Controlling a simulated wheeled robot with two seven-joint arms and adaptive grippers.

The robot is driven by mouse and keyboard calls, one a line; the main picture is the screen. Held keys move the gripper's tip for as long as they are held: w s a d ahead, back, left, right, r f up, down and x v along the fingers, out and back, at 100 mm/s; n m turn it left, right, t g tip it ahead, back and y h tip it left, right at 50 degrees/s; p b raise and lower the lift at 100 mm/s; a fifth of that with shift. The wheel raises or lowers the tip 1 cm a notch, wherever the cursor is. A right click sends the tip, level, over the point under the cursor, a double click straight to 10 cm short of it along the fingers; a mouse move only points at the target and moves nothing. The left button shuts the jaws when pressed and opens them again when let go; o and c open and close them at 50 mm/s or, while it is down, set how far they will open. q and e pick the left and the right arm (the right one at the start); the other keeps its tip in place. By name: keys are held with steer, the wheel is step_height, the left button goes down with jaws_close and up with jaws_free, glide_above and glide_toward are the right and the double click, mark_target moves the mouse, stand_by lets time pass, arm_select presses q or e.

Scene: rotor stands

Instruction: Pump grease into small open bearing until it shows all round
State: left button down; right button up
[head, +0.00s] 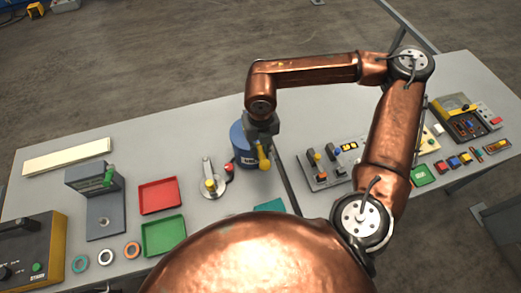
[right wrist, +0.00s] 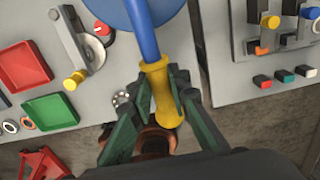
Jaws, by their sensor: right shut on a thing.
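The grease pump is a blue drum (head: 241,150) with a pale label, standing near the middle of the table; its blue top (right wrist: 150,12) also shows in the right wrist view. My right gripper (head: 263,138) is shut on the pump's yellow handle (right wrist: 158,88), at the end of a blue lever (right wrist: 141,35). The green fingers (right wrist: 160,105) close around the grip from both sides. A small ring with pale dots (right wrist: 122,100), which looks like the open bearing, sits left of the handle, partly hidden by a finger. Whether grease shows on it is too small to tell. My left gripper is not in view.
A lever fixture with a yellow knob (head: 210,185) stands left of the drum, beside a red tray (head: 158,195) and a green tray (head: 163,236). Coloured rings (head: 106,257) lie front left. A switch panel (head: 325,168) stands right. My arm covers the front middle.

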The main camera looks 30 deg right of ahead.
steer(key=shift+w+f, duration=0.1)
steer(key=shift+f, duration=0.35)
steer(key=shift+w+r+p, duration=0.1)
steer(key=shift+r+p, duration=0.95)
steer(key=shift+r, duration=1.5)
steer(key=o, duration=0.9)
steer(key=shift+s, duration=0.2)
steer(key=shift+o, duration=0.3)
steer(key=shift+w, duration=0.15)
step_height(320, 180, up, 7)
steer(key=p, duration=0.3)
